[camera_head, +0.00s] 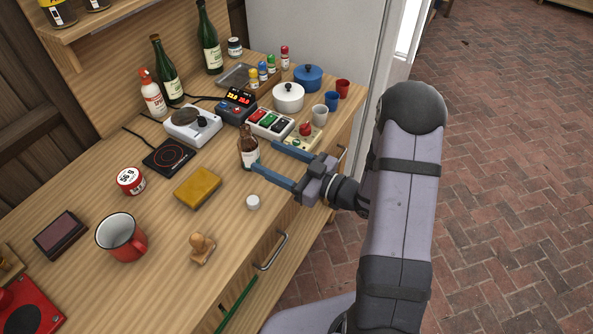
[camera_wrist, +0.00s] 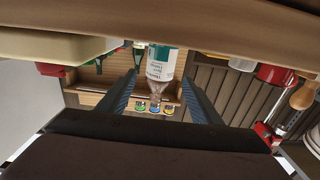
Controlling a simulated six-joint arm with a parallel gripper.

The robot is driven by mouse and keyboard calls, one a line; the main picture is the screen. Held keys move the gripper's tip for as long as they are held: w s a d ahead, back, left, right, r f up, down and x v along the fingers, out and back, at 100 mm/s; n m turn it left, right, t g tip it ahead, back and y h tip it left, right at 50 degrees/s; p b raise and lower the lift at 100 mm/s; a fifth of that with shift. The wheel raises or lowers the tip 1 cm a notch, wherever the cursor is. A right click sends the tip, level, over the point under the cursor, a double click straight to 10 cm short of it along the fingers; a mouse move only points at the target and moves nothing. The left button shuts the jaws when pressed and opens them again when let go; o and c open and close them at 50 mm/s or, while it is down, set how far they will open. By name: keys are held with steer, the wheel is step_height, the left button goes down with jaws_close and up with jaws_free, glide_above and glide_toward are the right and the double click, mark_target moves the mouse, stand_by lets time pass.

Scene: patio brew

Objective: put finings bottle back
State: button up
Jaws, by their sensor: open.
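A small brown bottle with a white label (camera_head: 248,158), which I take to be the finings bottle, stands upright on the wooden counter near its front edge. In the wrist view its label and clear brownish neck (camera_wrist: 157,82) show upside down between my two fingers. My gripper (camera_head: 264,155) is open, its blue fingers level and pointing at the bottle from the right. The bottle is at or just beyond the fingertips; I cannot tell whether they touch it. A small white round cap-like piece (camera_head: 253,202) lies on the counter in front.
A yellow sponge-like block (camera_head: 198,188), a hot plate (camera_head: 168,157), a scale (camera_head: 192,125) and a button panel (camera_head: 270,123) surround the bottle. A white cup (camera_head: 319,116) and a red-button box (camera_head: 303,137) stand behind the gripper. Bare counter lies around the cap-like piece.

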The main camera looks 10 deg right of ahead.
steer(key=b+v, duration=0.1)
steer(key=v, duration=0.6)
steer(key=shift+d+r, duration=0.1)
steer(key=shift+d, duration=0.05)
stand_by(0.3)
steer(key=w+d+m+h, duration=0.1)
steer(key=w+d+h+p, duration=0.1)
steer(key=w+d+h, duration=0.1)
steer(key=w+d+m+h, duration=0.1)
steer(key=h, duration=0.1)
steer(key=shift+w+d+r+m+p, duration=0.2)
steer(key=shift+w+r+m+p, duration=0.1)
steer(key=shift+w+p, duration=0.1)
steer(key=d+m+g+h+p, duration=0.2)
steer(key=d+m+h, duration=0.2)
steer(key=d+h, duration=0.25)
steer(key=s+a+g+p, duration=0.1)
steer(key=s+a+g, duration=0.2)
steer(key=s, duration=0.4)
steer(key=s+a+m+g+h+p, duration=0.1)
steer(key=s+a+g, duration=0.2)
steer(key=s, duration=0.4)
steer(key=s+a+m+g+p, duration=0.1)
steer(key=s+a+g, duration=0.2)
steer(key=s, duration=0.5)
steer(key=shift+a+r+g, duration=0.2)
steer(key=shift+a+g, duration=0.2)
steer(key=shift+g, duration=0.5)
